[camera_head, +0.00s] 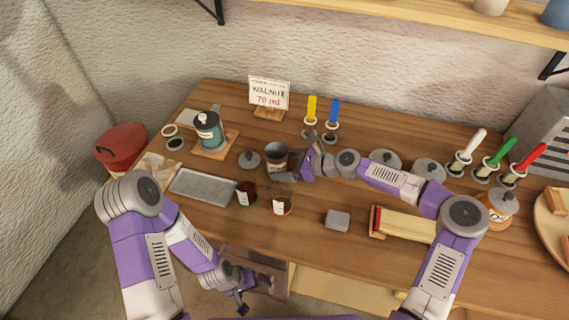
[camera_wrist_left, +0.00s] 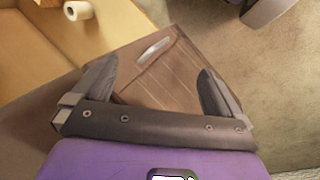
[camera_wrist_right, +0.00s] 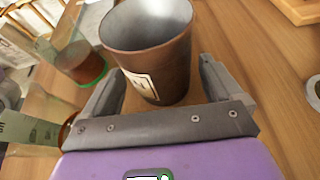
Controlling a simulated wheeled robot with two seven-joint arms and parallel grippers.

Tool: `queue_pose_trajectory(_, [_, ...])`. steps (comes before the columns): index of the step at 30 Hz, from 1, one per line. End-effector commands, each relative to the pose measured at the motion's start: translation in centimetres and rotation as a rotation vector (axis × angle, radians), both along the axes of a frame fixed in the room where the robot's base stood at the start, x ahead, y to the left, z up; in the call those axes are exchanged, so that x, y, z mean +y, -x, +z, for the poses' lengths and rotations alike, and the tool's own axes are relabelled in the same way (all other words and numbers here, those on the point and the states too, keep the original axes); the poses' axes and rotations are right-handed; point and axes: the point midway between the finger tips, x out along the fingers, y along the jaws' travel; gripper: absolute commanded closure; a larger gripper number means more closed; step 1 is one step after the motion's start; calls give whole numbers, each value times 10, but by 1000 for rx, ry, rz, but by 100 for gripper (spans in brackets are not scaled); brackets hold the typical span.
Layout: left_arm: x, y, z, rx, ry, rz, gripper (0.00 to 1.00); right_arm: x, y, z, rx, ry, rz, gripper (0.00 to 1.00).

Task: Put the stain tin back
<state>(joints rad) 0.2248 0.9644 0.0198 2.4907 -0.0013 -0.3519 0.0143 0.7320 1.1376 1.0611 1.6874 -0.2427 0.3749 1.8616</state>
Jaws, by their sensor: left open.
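A dark brown open tin (camera_head: 276,159) with a pale label stands upright on the wooden table, left of my right gripper (camera_head: 306,164). It fills much of the right wrist view (camera_wrist_right: 150,45), where its inside looks grey. The right gripper is open, its fingers on either side of the tin's lower part with small apparent gaps. A teal tin (camera_head: 208,134) with a dark lid stands on a small wooden board at the left. My left gripper (camera_wrist_left: 160,82) is open and empty, low in front of the table.
Two small glasses (camera_head: 282,205) stand in front of the brown tin, near a grey tray (camera_head: 203,187). A card (camera_head: 268,93) reading "WALNUT 70 ml" stands behind. Loose grey lids (camera_head: 249,160), a grey block (camera_head: 338,220) and several coloured-handled brushes (camera_head: 494,158) are on the table.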

Motion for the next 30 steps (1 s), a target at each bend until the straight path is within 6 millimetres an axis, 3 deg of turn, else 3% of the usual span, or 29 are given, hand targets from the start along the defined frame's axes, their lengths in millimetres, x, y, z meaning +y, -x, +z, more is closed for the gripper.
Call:
queue_pose_trajectory(11, [0,0,1,0,0,0,0,0,0,4,-3,1,1,1])
queue_pose_trajectory(24, [0,0,17,0,0,0,0,-73,27,36,1,2,-4,1])
queue_pose_trajectory(30, [0,0,22,0,0,0,0,-97,37,47,0,1,-2,1])
